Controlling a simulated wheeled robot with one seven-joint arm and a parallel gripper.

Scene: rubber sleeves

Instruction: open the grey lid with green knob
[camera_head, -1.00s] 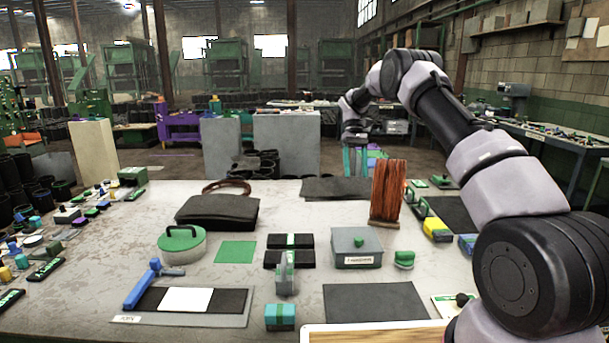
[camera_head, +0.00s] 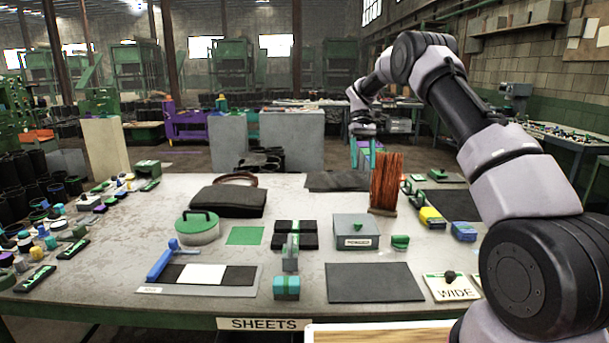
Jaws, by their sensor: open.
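The grey lid (camera_head: 346,222) with a small green knob (camera_head: 357,227) sits on a grey box (camera_head: 357,242) right of the table's centre. The box has a white label that seems to read "POWDER". The lid looks closed, so the inside of the box is hidden. My gripper (camera_head: 364,154) hangs in the air above and behind the box, pointing down, with teal fingers. It is open and apart from the lid. The bundle of orange-brown strands partly overlaps its lower right in this view.
The upright orange-brown bundle (camera_head: 386,182) stands behind and right of the box. A green piece (camera_head: 400,242) lies close to its right. Black blocks (camera_head: 284,241) lie to its left. A dark mat (camera_head: 374,283) lies bare in front. A green-lidded round tin (camera_head: 197,228) stands left.

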